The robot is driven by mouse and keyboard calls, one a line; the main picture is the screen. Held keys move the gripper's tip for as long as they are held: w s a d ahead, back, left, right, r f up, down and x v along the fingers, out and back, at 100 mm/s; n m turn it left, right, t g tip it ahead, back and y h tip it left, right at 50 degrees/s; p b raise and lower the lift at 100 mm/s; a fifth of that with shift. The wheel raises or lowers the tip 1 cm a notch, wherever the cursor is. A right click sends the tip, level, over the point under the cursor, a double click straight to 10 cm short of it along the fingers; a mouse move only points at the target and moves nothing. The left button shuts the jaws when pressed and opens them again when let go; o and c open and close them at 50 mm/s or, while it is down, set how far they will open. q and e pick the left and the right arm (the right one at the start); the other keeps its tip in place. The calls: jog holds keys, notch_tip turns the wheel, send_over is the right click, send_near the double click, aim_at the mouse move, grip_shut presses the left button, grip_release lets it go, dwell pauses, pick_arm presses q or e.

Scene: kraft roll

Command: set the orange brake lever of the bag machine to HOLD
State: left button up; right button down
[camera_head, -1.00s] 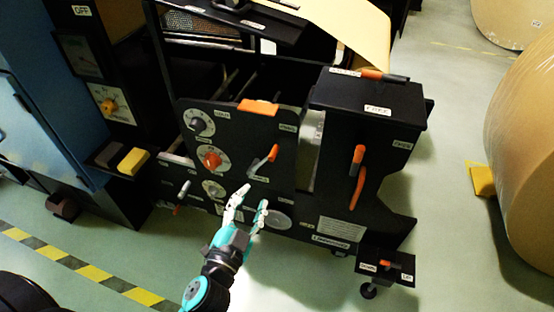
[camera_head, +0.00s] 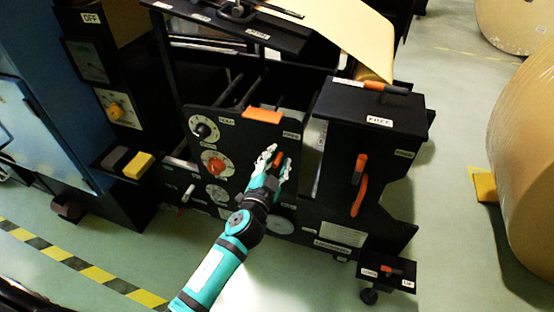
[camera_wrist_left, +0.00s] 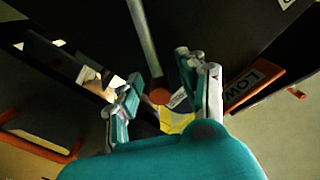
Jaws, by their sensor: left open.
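The bag machine (camera_head: 236,118) is black, with dials and several orange-tipped levers. A lever with an orange grip (camera_head: 278,159) stands on its front panel, right of the dials. My left gripper (camera_head: 277,155) is open at this lever, a finger on either side of the orange grip. The fingers hide the lever's lower part. In the left wrist view, a grey rod with a red-orange end (camera_wrist_left: 160,96) shows between the open fingers (camera_wrist_left: 158,88). I cannot tell whether they touch it. Small labels near the lever are too small to read surely. My right gripper is not in view.
Another orange handle (camera_head: 358,180) is on the right panel, and an orange-and-grey lever (camera_head: 382,87) lies on top near a FREE label (camera_head: 379,121). Large paper rolls (camera_head: 527,165) stand at right. Floor (camera_head: 445,230) between is clear.

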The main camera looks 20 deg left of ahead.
pick_arm(q)
grip_shut()
dwell(0.6)
